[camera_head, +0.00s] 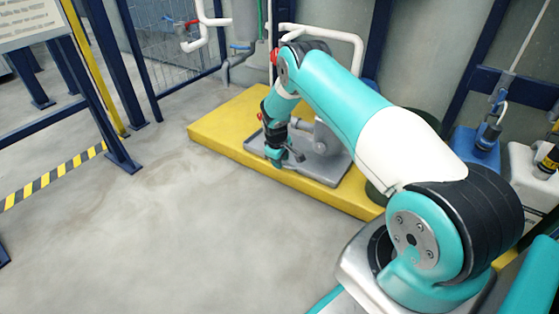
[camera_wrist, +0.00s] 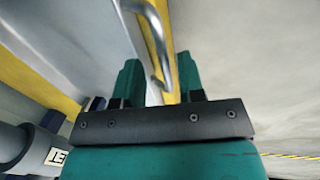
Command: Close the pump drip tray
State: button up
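The grey metal drip tray (camera_head: 258,141) sits on a yellow plinth under the pump (camera_head: 325,137) in the head view. A curved metal bar handle (camera_wrist: 157,38) shows in the wrist view, beside a grey metal face (camera_wrist: 90,32) that seems to be the tray's. My gripper (camera_head: 277,156) is low at the tray's near edge. In the wrist view my gripper (camera_wrist: 161,78) has its two teal fingers apart, with the handle's end between them and visible gaps on both sides. How far the tray stands out is partly hidden by my arm in the head view.
The yellow plinth (camera_head: 220,133) rises from the floor. Open concrete floor (camera_head: 150,225) lies to its left and front. Blue posts and a striped barrier (camera_head: 45,182) stand at left. A blue canister (camera_head: 478,150) and a white one stand at right. White pipes run behind.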

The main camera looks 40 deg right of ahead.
jog(key=s+a+r+p, duration=0.1)
jog(key=a+r+p, duration=0.2)
jog(key=r+p, duration=0.6)
notch_tip(320, 180, up, 8)
jog(key=shift+r, duration=0.1)
